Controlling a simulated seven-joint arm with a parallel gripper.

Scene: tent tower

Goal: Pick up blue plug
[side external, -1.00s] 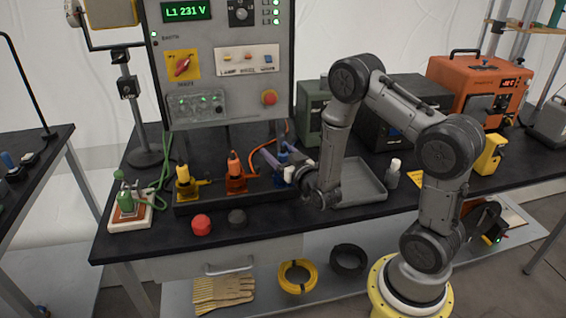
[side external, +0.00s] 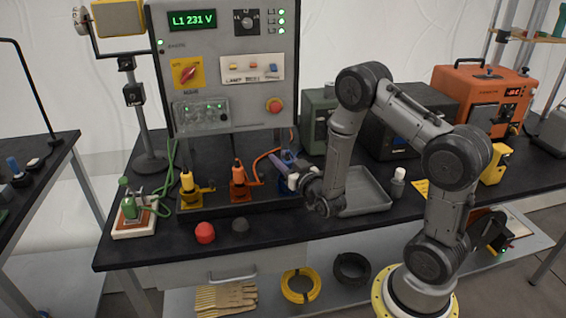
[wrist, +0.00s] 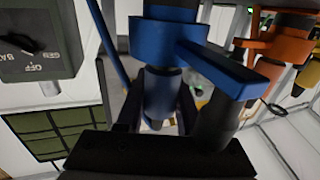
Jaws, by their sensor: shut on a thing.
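The blue plug (wrist: 160,82) fills the middle of the wrist view, with a wide blue collar and a narrower body. My gripper (wrist: 164,100) is shut on it, with the dark fingers on either side of the narrow body. A blue arm-like piece reaches from the plug's side to the right. In the side view my gripper (side external: 288,170) is at the right end of the dark plug rack, right of the orange plug. There my gripper mostly hides the blue plug. I cannot tell whether the plug is clear of its socket.
The yellow plug (side external: 187,181) and orange plug (side external: 237,173) stand in the rack (side external: 225,204) to the left. A green plug (side external: 127,200) stands far left. A grey tray (side external: 365,192) is right of my gripper. Red and dark caps (side external: 205,233) lie in front.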

